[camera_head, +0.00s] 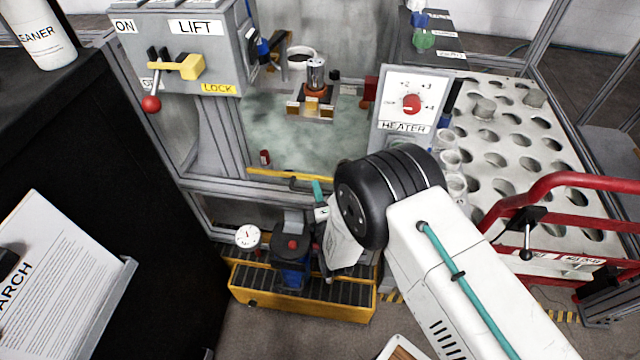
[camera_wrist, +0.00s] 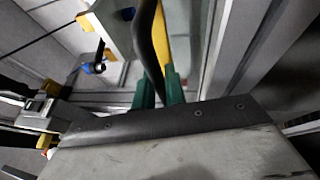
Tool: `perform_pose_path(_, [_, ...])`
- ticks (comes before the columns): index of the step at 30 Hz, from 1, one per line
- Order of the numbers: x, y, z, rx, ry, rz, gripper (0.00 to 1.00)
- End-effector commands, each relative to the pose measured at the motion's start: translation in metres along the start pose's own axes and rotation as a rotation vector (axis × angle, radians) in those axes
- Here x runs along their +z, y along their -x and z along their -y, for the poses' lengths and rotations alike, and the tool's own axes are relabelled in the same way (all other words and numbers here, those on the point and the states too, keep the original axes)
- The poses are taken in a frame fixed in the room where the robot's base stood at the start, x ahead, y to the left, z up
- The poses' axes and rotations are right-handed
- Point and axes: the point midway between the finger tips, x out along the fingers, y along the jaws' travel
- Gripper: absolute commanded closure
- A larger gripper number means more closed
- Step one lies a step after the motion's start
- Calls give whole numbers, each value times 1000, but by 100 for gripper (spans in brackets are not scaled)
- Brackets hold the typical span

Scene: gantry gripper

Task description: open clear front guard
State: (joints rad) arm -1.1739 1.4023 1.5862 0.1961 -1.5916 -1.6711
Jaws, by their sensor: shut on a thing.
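The clear front guard (camera_head: 275,150) is a see-through panel across the machine's opening in the head view. It has a yellow strip (camera_head: 268,174) along its lower edge and a dark handle (camera_head: 298,183) there. The guard appears lowered. My gripper (camera_head: 318,189) is at the handle, and its teal fingertips show beside it. In the wrist view my gripper (camera_wrist: 160,90) has its green fingers on either side of the black curved handle (camera_wrist: 149,45), shut on it. The yellow strip (camera_wrist: 163,45) runs just behind. My wrist hides part of the frame at the right.
A control box (camera_head: 182,50) with LIFT and LOCK labels and a red-knobbed lever stands upper left. A heater panel (camera_head: 410,100) is right of the guard. A yellow-edged roller tray (camera_head: 300,293) lies below. A red rail (camera_head: 560,205) and perforated rack (camera_head: 510,130) stand at right.

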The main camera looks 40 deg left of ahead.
Motion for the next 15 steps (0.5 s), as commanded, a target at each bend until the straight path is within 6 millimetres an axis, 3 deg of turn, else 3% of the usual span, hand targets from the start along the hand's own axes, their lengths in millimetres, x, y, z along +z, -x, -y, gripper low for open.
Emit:
perform_pose_path(10, [0,-1,0,2,0,-1,100])
perform_pose_path(11, [0,-1,0,2,0,-1,82])
perform_pose_path(12, [0,-1,0,2,0,-1,71])
perform_pose_path(13, [0,-1,0,2,0,-1,66])
perform_pose_path(15, [0,0,0,2,0,0,66])
